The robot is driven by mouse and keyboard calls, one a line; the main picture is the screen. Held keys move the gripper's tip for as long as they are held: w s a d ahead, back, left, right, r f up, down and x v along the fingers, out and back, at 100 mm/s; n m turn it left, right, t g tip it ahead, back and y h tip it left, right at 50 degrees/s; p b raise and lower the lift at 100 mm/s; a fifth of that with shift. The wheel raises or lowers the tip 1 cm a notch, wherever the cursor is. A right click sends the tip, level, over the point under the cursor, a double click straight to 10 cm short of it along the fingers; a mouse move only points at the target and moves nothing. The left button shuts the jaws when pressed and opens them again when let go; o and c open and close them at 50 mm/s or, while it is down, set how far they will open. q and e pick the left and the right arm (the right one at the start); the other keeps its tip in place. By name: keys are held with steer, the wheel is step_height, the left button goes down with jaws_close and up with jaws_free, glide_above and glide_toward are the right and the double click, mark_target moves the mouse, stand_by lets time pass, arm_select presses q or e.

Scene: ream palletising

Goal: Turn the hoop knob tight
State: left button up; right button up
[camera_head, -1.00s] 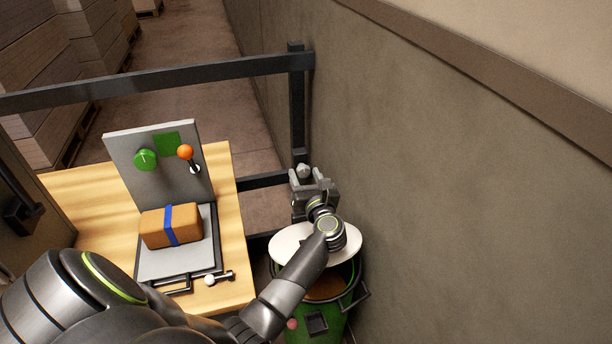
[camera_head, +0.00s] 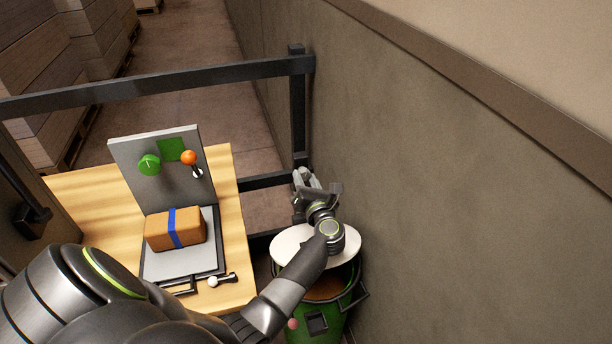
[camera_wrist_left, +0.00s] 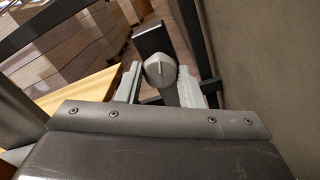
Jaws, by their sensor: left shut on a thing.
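The hoop knob appears to be the grey round knob with a pale pointer line (camera_wrist_left: 160,70) in the left wrist view. It sits between the two pale jaws of my left gripper (camera_wrist_left: 158,85), which is shut on it. In the head view my left gripper (camera_head: 314,190) is beyond the white oval lid of the green bin, near the foot of the dark post. The jaws partly hide the knob there. My right gripper is not in view.
The green bin (camera_head: 318,322) with a white oval lid (camera_head: 290,243) stands under my left arm. A wall (camera_head: 450,220) is close right.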

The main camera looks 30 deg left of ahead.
arm_select(q)
steer(key=m+p, duration=0.2)
steer(key=m, duration=0.1)
steer(key=m+p, duration=0.1)
steer(key=shift+r+m, duration=0.25)
steer(key=shift+m, duration=0.05)
steer(key=m+p, duration=0.2)
steer(key=m, duration=0.1)
steer(key=shift+m+p, duration=0.35)
steer(key=shift+m, duration=0.05)
steer(key=m+p, duration=0.2)
steer(key=m, duration=0.1)
steer(key=shift+f+m+p, duration=0.1)
steer(key=shift+m+p, duration=0.55)
steer(key=shift+m, duration=0.65)
steer(key=o, duration=1)
steer(key=shift+f+m, duration=0.1)
steer(key=shift+m, duration=0.2)
